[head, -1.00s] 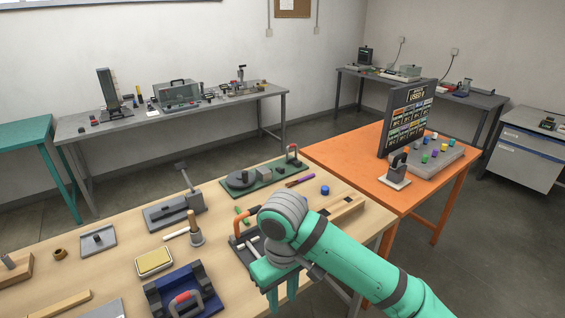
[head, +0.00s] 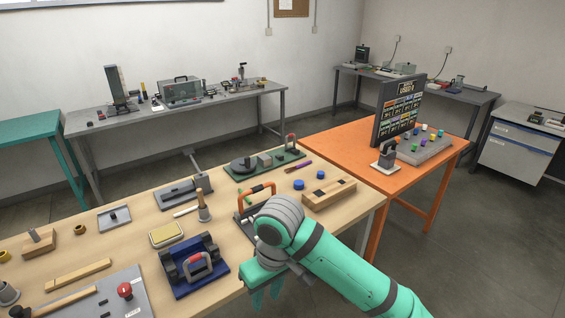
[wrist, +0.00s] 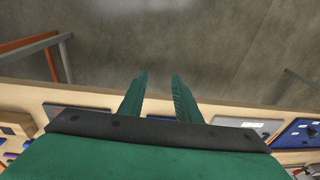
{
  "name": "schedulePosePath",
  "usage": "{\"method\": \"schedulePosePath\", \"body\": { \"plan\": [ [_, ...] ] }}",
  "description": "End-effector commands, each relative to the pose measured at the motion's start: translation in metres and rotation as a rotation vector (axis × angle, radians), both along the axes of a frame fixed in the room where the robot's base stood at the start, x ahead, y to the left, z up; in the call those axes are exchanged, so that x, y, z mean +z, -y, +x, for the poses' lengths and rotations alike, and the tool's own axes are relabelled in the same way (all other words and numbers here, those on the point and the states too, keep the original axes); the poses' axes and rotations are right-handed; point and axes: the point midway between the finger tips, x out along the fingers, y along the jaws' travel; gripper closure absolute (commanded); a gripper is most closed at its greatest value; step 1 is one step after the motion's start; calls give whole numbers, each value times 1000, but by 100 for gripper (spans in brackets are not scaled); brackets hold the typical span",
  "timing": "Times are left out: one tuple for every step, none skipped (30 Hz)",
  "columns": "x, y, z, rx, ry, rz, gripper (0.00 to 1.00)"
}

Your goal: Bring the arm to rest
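My gripper (head: 265,297) is at the end of my green arm, low at the front edge of the wooden workbench (head: 138,228). In the wrist view my gripper (wrist: 159,95) shows two green fingers standing apart with bare floor between their tips. Nothing is held between them. The arm (head: 345,264) reaches in from the lower right and hides part of the bench's front edge and part of a dark fixture with an orange handle (head: 256,188).
A blue fixture (head: 195,266) with a grey handle and a yellow pad (head: 166,235) lie left of my arm. A wooden block (head: 329,194) lies behind it. An orange table (head: 345,146) carries a dark display board (head: 398,110). Floor (wrist: 200,40) is clear beyond the bench edge.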

Motion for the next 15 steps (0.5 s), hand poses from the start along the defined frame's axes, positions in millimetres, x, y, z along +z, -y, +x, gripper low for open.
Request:
{"method": "schedulePosePath", "body": {
  "plan": [
    [-2,-10,1,5,9,31,70],
    [-2,-15,2,6,15,48,70],
    [-3,-22,3,9,24,72,70],
    [-4,-27,4,11,30,91,70],
    [-4,-33,5,13,36,111,70],
    [-4,-42,6,15,48,139,70],
    [-5,-48,7,17,56,163,70],
    [-5,-55,8,19,64,186,70],
    [-5,-65,9,21,76,223,70],
    [-5,-73,11,20,87,252,70],
    [-4,-82,12,21,97,285,70],
    [-4,-95,14,20,114,332,70],
    [-3,-104,15,18,126,370,70],
    [-1,-114,16,15,139,411,70],
    [1,-128,18,11,158,466,70]
  ]
}}
